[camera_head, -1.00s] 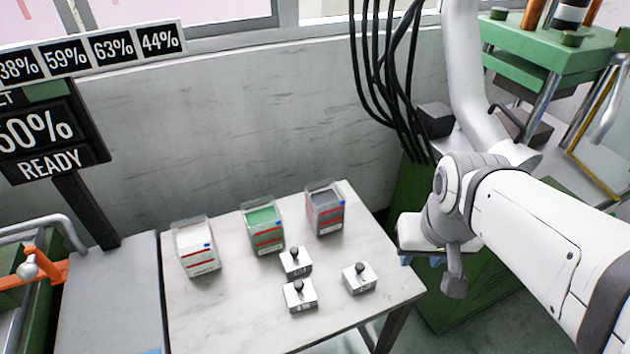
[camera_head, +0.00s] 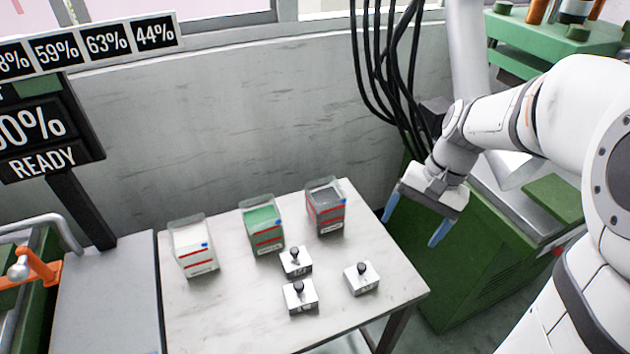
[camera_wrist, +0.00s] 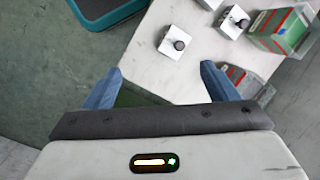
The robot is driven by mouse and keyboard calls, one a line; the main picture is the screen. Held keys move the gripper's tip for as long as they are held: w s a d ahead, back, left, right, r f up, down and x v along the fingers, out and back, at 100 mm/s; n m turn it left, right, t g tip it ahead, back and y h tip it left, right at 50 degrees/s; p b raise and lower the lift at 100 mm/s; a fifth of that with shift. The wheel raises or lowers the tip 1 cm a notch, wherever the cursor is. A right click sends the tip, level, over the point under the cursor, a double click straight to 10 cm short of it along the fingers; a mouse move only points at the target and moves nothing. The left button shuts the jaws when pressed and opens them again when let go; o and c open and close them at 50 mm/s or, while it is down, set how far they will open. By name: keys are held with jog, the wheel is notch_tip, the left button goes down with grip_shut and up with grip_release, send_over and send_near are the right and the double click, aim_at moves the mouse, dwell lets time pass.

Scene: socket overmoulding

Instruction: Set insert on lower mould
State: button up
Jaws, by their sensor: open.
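Several small metal inserts with dark round knobs stand on the white table: one at the front (camera_head: 300,296), one behind it (camera_head: 296,262), and one to the right (camera_head: 362,278). They also show in the wrist view, the nearest being the right-hand one (camera_wrist: 176,44). My gripper (camera_head: 413,229) has blue fingers, is open and empty, and hangs just past the table's right edge, to the right of the inserts. In the wrist view its fingers (camera_wrist: 160,80) are wide apart with nothing between them. I cannot make out the lower mould.
Three clear bins stand at the table's back: white (camera_head: 195,248), green (camera_head: 263,228) and grey (camera_head: 325,207). A green machine (camera_head: 480,255) stands right of the table (camera_head: 230,315). Black cables hang behind my gripper. A display (camera_head: 45,130) is at the left.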

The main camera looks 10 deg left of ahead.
jog(key=w+a+f+m+g+y, duration=0.1)
jog(key=w+f+m+y, duration=0.1)
jog(key=w+f, duration=0.3)
jog(key=w+a+f+m+g+y+b, duration=0.1)
jog(key=w+f+m+g+y, duration=0.1)
jog(key=w+f, duration=0.4)
jog(key=w+a+f+m+g+y+b, duration=0.1)
jog(key=w+f+m+g+y, duration=0.1)
jog(key=f, duration=0.8)
jog(key=shift+w+m+y, duration=0.8)
jog(key=shift+w+y, duration=0.5)
jog(key=shift+w, duration=0.6)
jog(key=shift+a+f, duration=0.15)
jog(key=shift+a, duration=0.05)
jog(key=p, duration=0.2)
send_near(297, 257)
jog(key=x, duration=0.5)
jog(key=shift+w+f, duration=0.1)
jog(key=shift+f, duration=0.35)
jog(key=shift+x, duration=2.7)
jog(key=shift+r, duration=0.1)
jog(key=c, duration=1.5)
jog(key=shift+c, duration=0.7)
jog(key=shift+r, duration=0.2)
